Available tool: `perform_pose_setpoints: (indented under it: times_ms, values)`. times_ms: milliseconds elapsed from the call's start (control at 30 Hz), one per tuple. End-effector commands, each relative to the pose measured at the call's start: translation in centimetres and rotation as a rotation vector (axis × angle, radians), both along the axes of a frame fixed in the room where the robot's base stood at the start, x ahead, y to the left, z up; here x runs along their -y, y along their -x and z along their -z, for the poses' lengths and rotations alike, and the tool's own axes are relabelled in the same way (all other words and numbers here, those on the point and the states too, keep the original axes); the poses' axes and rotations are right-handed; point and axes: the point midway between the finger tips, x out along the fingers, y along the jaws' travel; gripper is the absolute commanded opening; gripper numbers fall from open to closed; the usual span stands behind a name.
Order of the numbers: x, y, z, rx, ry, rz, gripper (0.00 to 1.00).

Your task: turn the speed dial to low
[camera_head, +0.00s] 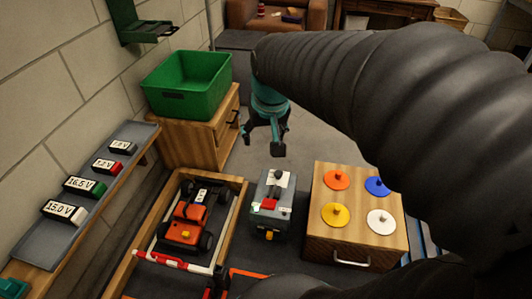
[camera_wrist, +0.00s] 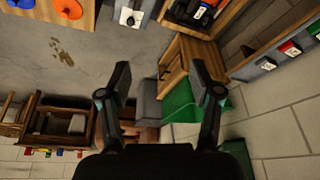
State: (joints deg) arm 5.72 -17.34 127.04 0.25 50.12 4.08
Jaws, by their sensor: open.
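A small grey control box (camera_head: 270,228) stands on the dark mat between the car tray and a wooden block. It has a dark round knob on a pale plate (camera_head: 280,178) at its far end, a red part in the middle and a yellow part low on its front. I cannot tell which part is the speed dial or read any setting. The box's pale end with the dark knob also shows at the top of the wrist view (camera_wrist: 130,17), cut off by the edge. My gripper (camera_head: 263,140) is open and empty, beyond the box and apart from it. Its open fingers (camera_wrist: 160,72) show in the wrist view.
An orange racecar (camera_head: 186,225) sits in a wooden-framed tray left of the box. Right is a wooden block (camera_head: 355,220) with several coloured knobbed discs. A green bin (camera_head: 187,84) stands on a cabinet. A wall shelf (camera_head: 110,170) holds labelled batteries.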

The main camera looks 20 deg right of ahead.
Motion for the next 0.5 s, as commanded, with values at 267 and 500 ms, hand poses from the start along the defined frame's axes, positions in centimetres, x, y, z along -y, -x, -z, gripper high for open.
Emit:
perform_pose_setpoints:
  times_ms: [267, 500]
  values:
    - [3.3, -8.7, 4.2, -0.095, -0.027, 0.105, 0.64]
    - [6.7, -15.2, 9.9, -0.168, -0.050, 0.195, 0.64]
